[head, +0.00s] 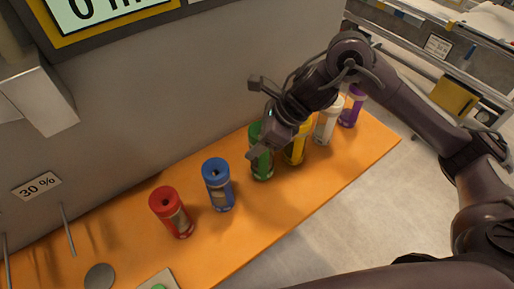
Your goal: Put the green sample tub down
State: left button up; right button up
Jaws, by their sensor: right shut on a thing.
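The green sample tub (262,166) is upright over the orange shelf (240,242), between the blue tub (218,184) and the yellow tub (295,150). My right gripper (258,118) is shut on the green tub near its top and partly covers it. I cannot tell whether the tub's base touches the shelf. My left gripper is not in view.
A red tub (172,212) stands left of the blue one. A white tub (328,122) and a purple tub (352,106) stand right of the yellow one. A grey wall (150,120) rises behind. A grey disc (99,277) lies at the front left.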

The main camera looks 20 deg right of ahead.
notch_tip(320, 180, down, 4)
jog(key=shift+r+p, duration=0.1)
jog(key=shift+p, duration=0.2)
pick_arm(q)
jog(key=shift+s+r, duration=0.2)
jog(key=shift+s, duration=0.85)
pick_arm(e)
jog(key=o, duration=1.2)
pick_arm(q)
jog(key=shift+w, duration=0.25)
